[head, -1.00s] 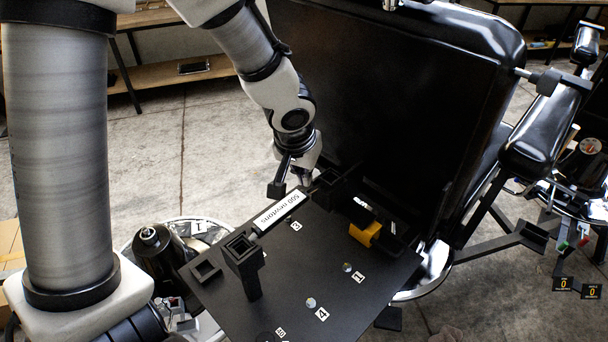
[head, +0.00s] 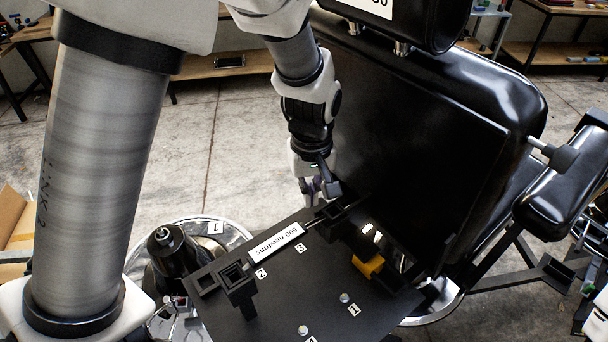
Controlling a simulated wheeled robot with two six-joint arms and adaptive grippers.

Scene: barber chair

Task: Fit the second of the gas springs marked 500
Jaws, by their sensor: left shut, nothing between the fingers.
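A bar with a white "500 newtons" label (head: 276,242), which looks like a gas spring, lies along the far left edge of a black plate (head: 275,318). It lies between a square black socket (head: 237,275) and a black bracket (head: 333,212); whether its ends are seated cannot be told. My left gripper (head: 311,196) is shut and empty, just beyond the bracket near the chair back. My wrist partly hides its fingers. My right gripper is not in view. No second spring marked 500 can be made out.
The black chair back (head: 420,140) rises close to the plate's far right side. A yellow block (head: 368,265) sits on the plate. Number tags and bolts (head: 345,298) mark it. A dark bottle-like object (head: 170,255) stands at its left. Floor behind is clear.

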